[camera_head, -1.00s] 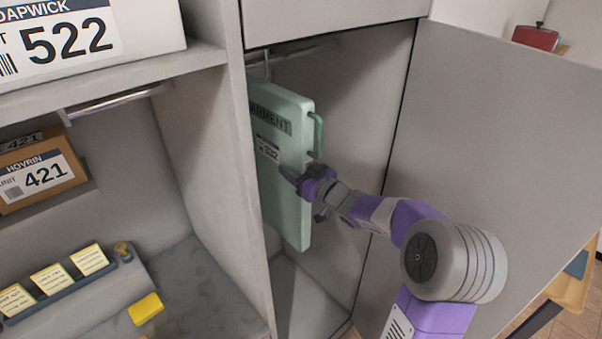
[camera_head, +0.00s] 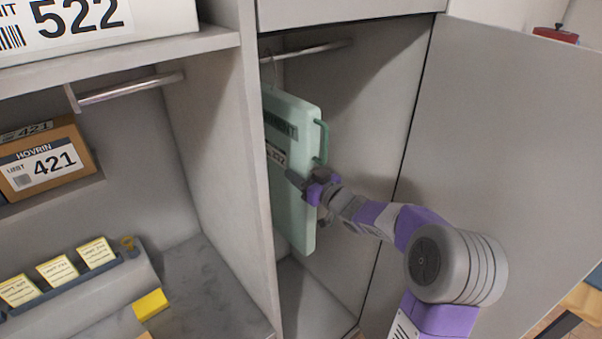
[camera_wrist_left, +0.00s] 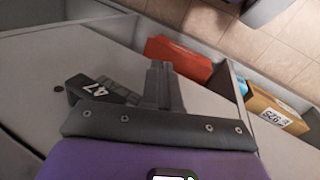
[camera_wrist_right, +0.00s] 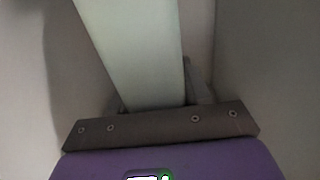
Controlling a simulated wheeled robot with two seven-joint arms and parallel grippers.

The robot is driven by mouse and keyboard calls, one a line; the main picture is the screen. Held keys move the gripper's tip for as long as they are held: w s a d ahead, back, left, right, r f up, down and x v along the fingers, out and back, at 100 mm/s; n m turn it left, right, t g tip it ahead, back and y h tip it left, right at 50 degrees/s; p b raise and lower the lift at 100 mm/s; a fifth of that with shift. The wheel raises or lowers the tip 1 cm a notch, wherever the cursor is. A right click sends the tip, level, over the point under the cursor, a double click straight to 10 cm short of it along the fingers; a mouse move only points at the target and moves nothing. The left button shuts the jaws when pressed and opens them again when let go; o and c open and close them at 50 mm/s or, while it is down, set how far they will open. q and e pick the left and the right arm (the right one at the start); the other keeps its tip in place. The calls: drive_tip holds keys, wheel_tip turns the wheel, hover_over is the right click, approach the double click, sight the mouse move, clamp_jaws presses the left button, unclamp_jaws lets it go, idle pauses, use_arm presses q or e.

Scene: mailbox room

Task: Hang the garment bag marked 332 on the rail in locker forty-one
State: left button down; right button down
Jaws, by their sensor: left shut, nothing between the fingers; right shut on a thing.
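The garment bag (camera_head: 294,205) is a pale green, flat upright slab with a side handle, inside the tall open locker. Its label is turned at a steep angle, and I cannot read the number for sure. The bag's hook (camera_head: 270,72) rises near the rail (camera_head: 315,49); I cannot tell whether it rests on it. My right gripper (camera_head: 306,185) is shut on the bag's near edge, below the handle. In the right wrist view the pale bag (camera_wrist_right: 135,50) lies between the fingers. My left gripper (camera_wrist_left: 160,75) is shut and empty, seen only in the left wrist view.
A grey partition (camera_head: 262,190) closes the locker's left side, and its open door (camera_head: 500,130) stands right. The left compartment holds a cardboard box marked 421 (camera_head: 50,145), another rail (camera_head: 130,88) and yellow cards (camera_head: 57,270). A red box (camera_wrist_left: 180,58) lies below my left gripper.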

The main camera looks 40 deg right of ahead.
drive_tip(key=shift+r, duration=0.15)
drive_tip(key=shift+c, duration=2.2)
unclamp_jaws()
drive_tip(key=shift+f, duration=0.2)
drive_tip(key=s, duration=0.7)
drive_tip(key=shift+s+d+p, duration=0.25)
drive_tip(key=shift+s+p, duration=0.05)
drive_tip(key=shift+p, duration=0.1)
